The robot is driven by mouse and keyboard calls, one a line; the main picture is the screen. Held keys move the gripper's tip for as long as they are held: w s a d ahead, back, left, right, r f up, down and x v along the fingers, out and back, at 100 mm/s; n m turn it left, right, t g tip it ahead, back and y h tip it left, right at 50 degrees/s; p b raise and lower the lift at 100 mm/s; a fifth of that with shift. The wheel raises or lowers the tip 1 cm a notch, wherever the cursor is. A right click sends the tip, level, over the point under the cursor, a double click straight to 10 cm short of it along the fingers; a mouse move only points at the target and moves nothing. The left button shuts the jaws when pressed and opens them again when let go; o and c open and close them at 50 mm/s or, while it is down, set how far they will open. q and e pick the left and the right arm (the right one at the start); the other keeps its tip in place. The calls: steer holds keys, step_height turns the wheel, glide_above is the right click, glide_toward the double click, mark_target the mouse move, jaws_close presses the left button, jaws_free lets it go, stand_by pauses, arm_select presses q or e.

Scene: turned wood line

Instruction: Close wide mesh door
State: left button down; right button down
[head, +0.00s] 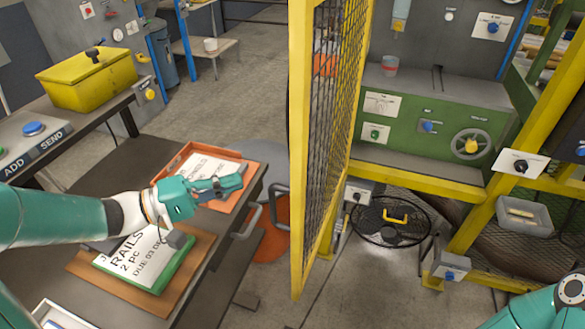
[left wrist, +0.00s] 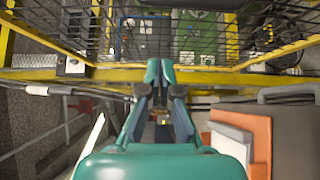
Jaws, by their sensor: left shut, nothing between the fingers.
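The wide mesh door (head: 334,120) has a yellow frame and dark wire mesh. In the head view it stands swung open toward me, at an angle to the green machine (head: 425,140). My left gripper (head: 238,182) is shut and empty, over the table's right end, left of the door and apart from it. In the left wrist view the closed fingertips (left wrist: 160,68) point at a yellow bar and mesh (left wrist: 150,35) beyond. My right arm shows only in part at the lower right of the head view, and its fingers are not visible.
The dark table (head: 140,165) holds an orange tray (head: 232,200) with a sign and a green-framed sign board (head: 150,262). A grey handle (head: 247,222) sticks out at its right edge. A round black mesh cover (head: 393,222) lies on the floor beyond the door. Floor left of the door is partly clear.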

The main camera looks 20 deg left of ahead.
arm_select(q)
steer(key=w+d+p, duration=0.1)
steer(key=w+d, duration=0.4)
steer(key=d, duration=0.5)
steer(key=shift+d+p, duration=0.2)
steer(key=shift+p, duration=0.15)
